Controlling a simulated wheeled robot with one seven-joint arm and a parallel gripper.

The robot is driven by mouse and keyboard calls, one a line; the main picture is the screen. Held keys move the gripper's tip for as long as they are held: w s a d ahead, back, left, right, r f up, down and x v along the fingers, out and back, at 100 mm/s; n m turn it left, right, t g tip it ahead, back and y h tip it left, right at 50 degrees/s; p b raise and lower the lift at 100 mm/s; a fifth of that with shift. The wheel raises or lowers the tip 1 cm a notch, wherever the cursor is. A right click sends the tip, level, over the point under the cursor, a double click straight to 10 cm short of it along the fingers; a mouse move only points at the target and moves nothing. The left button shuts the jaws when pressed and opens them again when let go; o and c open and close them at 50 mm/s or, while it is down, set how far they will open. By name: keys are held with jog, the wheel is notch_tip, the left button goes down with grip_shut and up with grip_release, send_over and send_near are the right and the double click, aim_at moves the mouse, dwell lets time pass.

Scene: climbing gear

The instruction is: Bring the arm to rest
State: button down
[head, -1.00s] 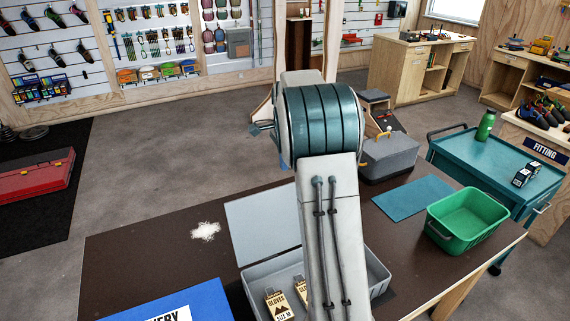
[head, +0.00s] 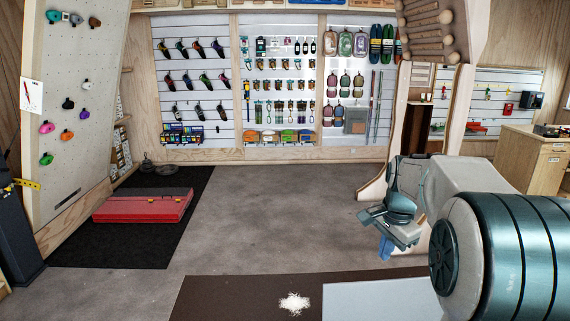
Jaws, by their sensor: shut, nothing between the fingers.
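My arm fills the right side of the head view, with a large teal ribbed joint close to the camera and a pale grey link behind it. My gripper (head: 388,232) is folded in beside the arm, above the floor beyond the table. It is shut and holds nothing. Part of its wrist is hidden by the arm.
A red case (head: 143,205) lies on a black mat (head: 120,243). A climbing panel (head: 85,75) stands left. The grey floor (head: 275,220) between is clear.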

jog(key=s+a+f+n+b, duration=0.1)
jog(key=s+a+f+n, duration=0.1)
jog(key=s, duration=0.6)
jog(key=s+a+f+n+t+b, duration=0.1)
jog(key=s+a+f+n, duration=0.2)
jog(key=s+n, duration=0.3)
jog(key=s+a+f+n+b, duration=0.2)
jog(key=s+a+n, duration=0.2)
jog(key=s, duration=0.6)
jog(key=shift+s+f+n+t, duration=0.15)
jog(key=shift+s+n+t, duration=0.1)
jog(key=shift+n+t, duration=0.2)
